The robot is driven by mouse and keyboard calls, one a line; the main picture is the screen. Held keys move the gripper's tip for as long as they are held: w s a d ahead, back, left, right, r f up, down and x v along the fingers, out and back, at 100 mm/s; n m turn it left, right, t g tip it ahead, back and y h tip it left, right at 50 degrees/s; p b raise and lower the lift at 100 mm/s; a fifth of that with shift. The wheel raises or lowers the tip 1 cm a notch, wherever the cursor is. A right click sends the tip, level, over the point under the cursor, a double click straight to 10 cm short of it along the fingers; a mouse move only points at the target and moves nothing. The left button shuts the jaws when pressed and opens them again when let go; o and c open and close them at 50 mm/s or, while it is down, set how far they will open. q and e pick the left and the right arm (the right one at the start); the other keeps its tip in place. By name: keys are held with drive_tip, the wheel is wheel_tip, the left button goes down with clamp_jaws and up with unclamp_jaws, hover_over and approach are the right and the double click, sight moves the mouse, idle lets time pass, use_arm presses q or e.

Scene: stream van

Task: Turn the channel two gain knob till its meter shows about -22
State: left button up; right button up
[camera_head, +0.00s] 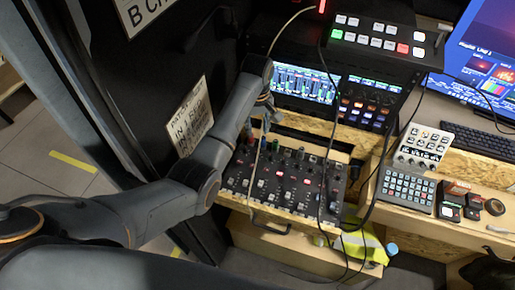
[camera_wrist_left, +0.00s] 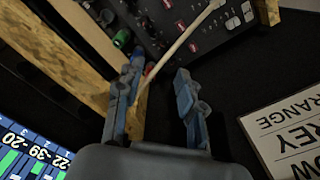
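The black mixer panel (camera_head: 285,182) with many knobs and buttons lies on the wooden desk; it also shows upside down at the top of the left wrist view (camera_wrist_left: 160,25). I cannot tell which is channel two gain. The meter screen (camera_head: 305,84) is lit behind the mixer. In the wrist view the screen (camera_wrist_left: 30,152) shows figures like 22, -39 and -20, partly cut off. My left gripper (camera_wrist_left: 158,88) is open, above the mixer's back left corner.
A beige cable (camera_wrist_left: 180,45) crosses the mixer near my left fingers. Wooden shelf edges (camera_wrist_left: 80,50) lie close by. Black cables (camera_head: 325,150) hang over the mixer. A paper sign (camera_head: 190,118) is left of my arm. A button panel (camera_head: 378,38) stands above.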

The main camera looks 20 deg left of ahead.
sight(257, 151)
use_arm(q)
wheel_tip(257, 151, down, 12)
drive_tip(key=shift+r, duration=0.1)
idle(0.4)
clamp_jaws()
